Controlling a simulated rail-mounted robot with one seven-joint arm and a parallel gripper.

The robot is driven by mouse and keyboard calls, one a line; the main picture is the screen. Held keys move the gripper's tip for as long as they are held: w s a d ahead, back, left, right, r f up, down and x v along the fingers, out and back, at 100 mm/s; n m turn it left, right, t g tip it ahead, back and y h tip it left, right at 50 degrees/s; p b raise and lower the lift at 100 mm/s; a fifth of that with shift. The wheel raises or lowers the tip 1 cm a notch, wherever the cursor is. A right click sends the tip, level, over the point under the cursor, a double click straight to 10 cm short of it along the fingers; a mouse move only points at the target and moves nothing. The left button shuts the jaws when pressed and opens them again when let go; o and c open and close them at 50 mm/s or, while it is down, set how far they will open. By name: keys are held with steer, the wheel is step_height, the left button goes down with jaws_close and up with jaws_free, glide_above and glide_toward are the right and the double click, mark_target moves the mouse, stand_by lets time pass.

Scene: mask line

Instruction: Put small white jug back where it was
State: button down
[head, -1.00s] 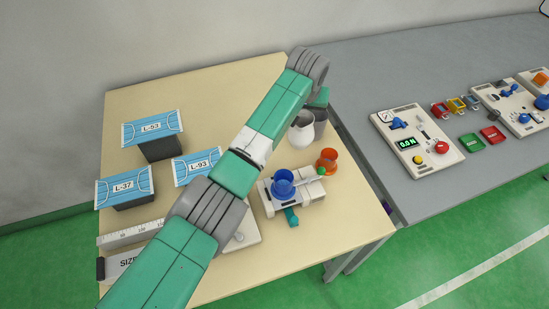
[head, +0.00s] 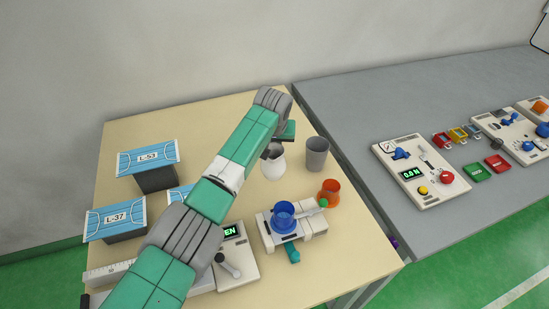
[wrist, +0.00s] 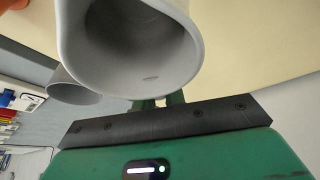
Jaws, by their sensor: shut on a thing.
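The small white jug (head: 273,167) is at the far right part of the wooden table, just beyond my forearm, and looks upright. My gripper (wrist: 163,102) is shut on it. In the wrist view the jug (wrist: 85,35) fills the top of the picture, its open mouth towards the camera and its inside empty. In the head view my arm hides the fingers and part of the jug's rim. I cannot tell whether its base touches the table.
A grey cup (head: 316,153) stands right of the jug, apart from it. An orange cup (head: 329,193) and a blue cup (head: 284,221) on a white device (head: 310,226) are nearer. Mask boxes (head: 155,180) stand left. The back of the table is clear.

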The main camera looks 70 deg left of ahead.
mark_target(274, 143)
steer(key=shift+f+b, duration=0.85)
steer(key=shift+f, duration=1.5)
steer(key=shift+f, duration=0.2)
steer(key=c, duration=1.5)
jaws_free()
steer(key=p+v, duration=0.4)
steer(key=v, duration=0.8)
steer(key=shift+r+p, duration=0.2)
steer(key=shift+p, duration=0.2)
